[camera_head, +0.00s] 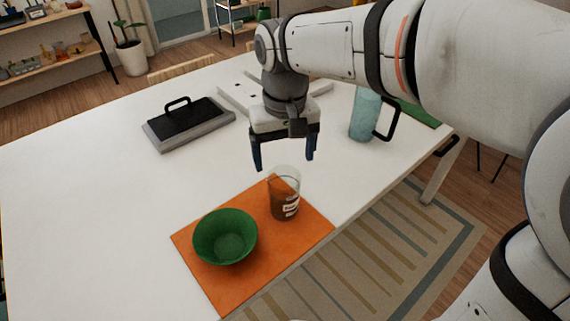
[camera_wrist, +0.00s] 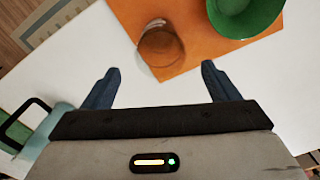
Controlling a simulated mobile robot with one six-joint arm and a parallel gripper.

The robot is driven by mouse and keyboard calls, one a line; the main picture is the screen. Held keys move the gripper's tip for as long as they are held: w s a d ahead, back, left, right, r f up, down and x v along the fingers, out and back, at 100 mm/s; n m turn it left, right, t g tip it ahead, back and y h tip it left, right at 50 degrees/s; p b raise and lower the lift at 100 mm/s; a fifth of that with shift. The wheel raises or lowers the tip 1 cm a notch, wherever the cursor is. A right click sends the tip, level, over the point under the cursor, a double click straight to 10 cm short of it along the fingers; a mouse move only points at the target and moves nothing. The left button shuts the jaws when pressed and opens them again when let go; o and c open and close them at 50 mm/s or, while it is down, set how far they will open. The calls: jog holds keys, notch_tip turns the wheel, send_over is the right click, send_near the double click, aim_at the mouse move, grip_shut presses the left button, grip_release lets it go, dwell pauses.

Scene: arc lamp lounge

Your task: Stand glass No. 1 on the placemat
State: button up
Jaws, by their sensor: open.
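A clear glass (camera_head: 284,196) with brown contents and a white label stands upright on the orange placemat (camera_head: 212,286), near its far right edge. In the wrist view the glass (camera_wrist: 161,46) shows from above on the placemat (camera_wrist: 190,20), just ahead of the fingers. My gripper (camera_head: 283,165) is open and empty, above and behind the glass and apart from it. Its two dark blue fingers also show in the wrist view (camera_wrist: 160,82). The label is too small to read.
A green bowl (camera_head: 225,238) stands on the placemat, left of the glass. A teal pitcher (camera_head: 363,114) with a black handle stands right of my gripper. A black and grey press-like appliance (camera_head: 188,124) is at the back left. The white table (camera_head: 80,215) is clear at left.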

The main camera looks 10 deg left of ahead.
jog(key=shift+d+r, duration=0.1)
jog(key=shift+r, duration=0.2)
jog(key=s+d+f+m+t, duration=0.1)
jog(key=s+d+f+m, duration=0.1)
jog(key=d, duration=0.9)
jog(key=s+d+f+m+t, duration=0.1)
jog(key=s+d+f+m, duration=0.2)
jog(key=d, duration=0.9)
jog(key=shift+s+f+t, duration=0.3)
jog(key=shift+s+f, duration=0.4)
jog(key=shift+s, duration=0.5)
